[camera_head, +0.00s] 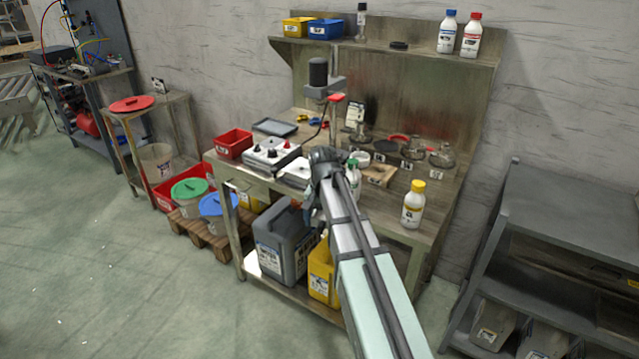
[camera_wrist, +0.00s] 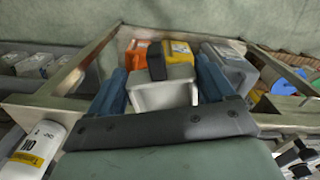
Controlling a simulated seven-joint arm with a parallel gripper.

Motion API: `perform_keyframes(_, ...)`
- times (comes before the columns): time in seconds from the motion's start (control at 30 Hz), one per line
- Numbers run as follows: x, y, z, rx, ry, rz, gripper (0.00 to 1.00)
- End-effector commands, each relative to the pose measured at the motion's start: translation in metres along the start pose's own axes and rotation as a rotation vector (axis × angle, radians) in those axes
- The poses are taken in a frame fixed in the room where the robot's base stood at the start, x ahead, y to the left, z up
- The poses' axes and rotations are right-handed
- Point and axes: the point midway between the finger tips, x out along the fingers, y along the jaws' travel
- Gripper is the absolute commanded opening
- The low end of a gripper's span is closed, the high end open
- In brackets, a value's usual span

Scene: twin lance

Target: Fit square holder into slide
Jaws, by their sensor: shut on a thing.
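In the wrist view, my gripper (camera_wrist: 164,74) has its two blue fingers on either side of a pale, box-like piece, which I take as the square holder (camera_wrist: 180,95). A black block (camera_wrist: 157,61) stands at its middle. The fingers are shut on the holder. In the head view my arm reaches to the bench's front edge, and the fingertips and holder cannot be made out there. I cannot pick out the slide with certainty. A grey column stand with a motor (camera_head: 319,75) and a red part (camera_head: 336,98) rises at the back of the bench.
The bench (camera_head: 432,221) carries a red bin (camera_head: 233,144), a grey control box (camera_head: 271,154), a yellow-capped bottle (camera_head: 413,206) and glassware (camera_head: 442,157). A grey canister (camera_head: 284,240) and a yellow one (camera_head: 321,270) stand on the lower shelf.

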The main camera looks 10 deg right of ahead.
Motion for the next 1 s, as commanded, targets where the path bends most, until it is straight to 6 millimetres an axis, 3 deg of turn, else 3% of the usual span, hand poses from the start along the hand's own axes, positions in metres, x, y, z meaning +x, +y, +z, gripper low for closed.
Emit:
perform_keyframes(0.03, 0.017, 0.011, 0.021, -0.057, -0.004, 0.002, 0.5)
perform_keyframes(0.2, 0.05, 0.028, 0.053, -0.225, -0.002, 0.001, 0.5)
perform_keyframes(0.63, 0.094, 0.057, 0.107, -0.48, -0.001, 0.0, 0.5)
perform_keyframes(0.87, 0.074, 0.04, 0.09, -0.498, 0.002, -0.001, 0.5)
perform_keyframes(1.0, 0.06, 0.026, 0.07, -0.502, 0.003, -0.001, 0.5)
